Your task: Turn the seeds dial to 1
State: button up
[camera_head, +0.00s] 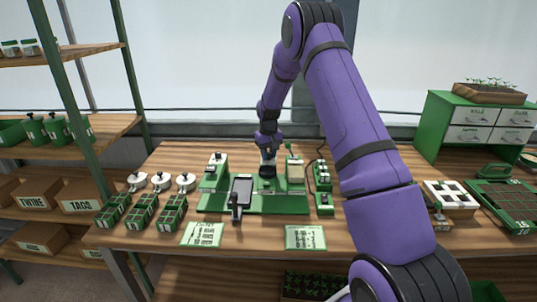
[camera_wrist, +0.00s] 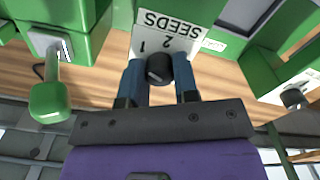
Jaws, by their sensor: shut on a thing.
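The seeds dial is a small round black knob (camera_wrist: 159,69) below a pale plate (camera_wrist: 172,22) marked SEEDS, which reads upside down in the wrist view. The figures 1 and 2 are printed between the word and the knob. My gripper (camera_head: 267,150) is down at the middle of the green seeder (camera_head: 215,205) in the head view. Its two blue fingers stand on either side of the knob in the wrist view, shut on it. I cannot tell which figure the knob points to. The dial is too small to make out in the head view.
Printed sheets (camera_head: 203,234) lie in front of the seeder. Green seed trays (camera_head: 142,211) and white lidded pots (camera_head: 161,181) stand left, drawers (camera_head: 480,134) right.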

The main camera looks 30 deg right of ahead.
jog(key=o, duration=0.9)
notch_tip(320, 180, up, 11)
jog(key=shift+f, duration=0.1)
dwell(0.3)
notch_tip(320, 180, up, 11)
jog(key=t, duration=0.1)
send_over(269, 153)
jog(key=s+a, duration=0.6)
jog(key=s+a+r+t, duration=0.1)
jog(key=s+a+r, duration=0.5)
jog(key=s+r, duration=0.45)
jog(key=s+a+t, duration=0.1)
jog(key=s+a, duration=0.1)
jog(key=s, duration=0.7)
jog(key=s+a+n+t, duration=0.1)
jog(key=s+a, duration=0.1)
jog(key=s, duration=0.8)
jog(key=s+a+t, duration=0.1)
jog(key=s+a, duration=0.1)
jog(key=s, duration=0.7)
jog(key=shift+s+a, duration=0.25)
jog(key=shift+a, duration=0.1)
